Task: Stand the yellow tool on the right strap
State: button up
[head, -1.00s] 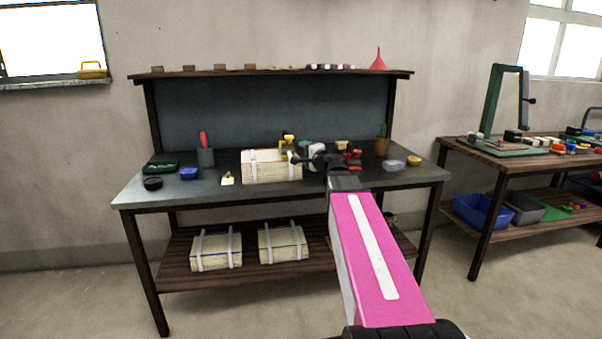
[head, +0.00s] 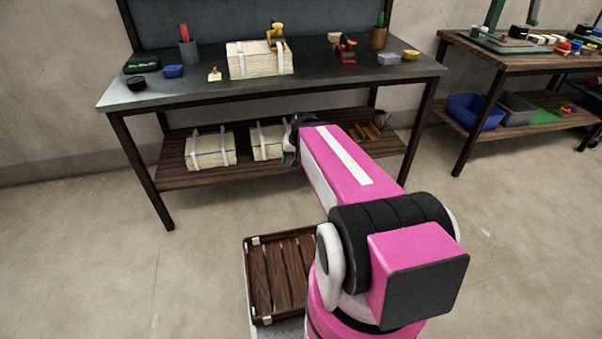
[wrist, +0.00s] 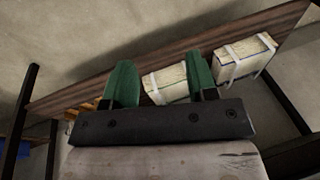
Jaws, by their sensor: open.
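The yellow tool (head: 275,33), with a dark part at its top, stands upright at the right strap (head: 280,58) of the pale bundle (head: 256,65) on the workbench. Whether its foot rests fully on the strap is too small to tell. My gripper (head: 289,150) is below the bench top, in front of the lower shelf, well apart from the tool; my own arm partly hides it. In the wrist view my gripper (wrist: 162,82) shows two green fingers spread apart with nothing between them. The tool is not in the wrist view.
Two more strapped bundles (head: 210,150) lie on the lower shelf (head: 175,178). Open floor lies left of my base.

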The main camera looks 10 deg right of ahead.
jog(key=s+d+f+n+g+h, duration=0.1)
jog(key=s+d+f+g+h, duration=0.1)
jog(key=s, duration=0.3)
jog(key=shift+f, duration=0.6)
dwell(0.7)
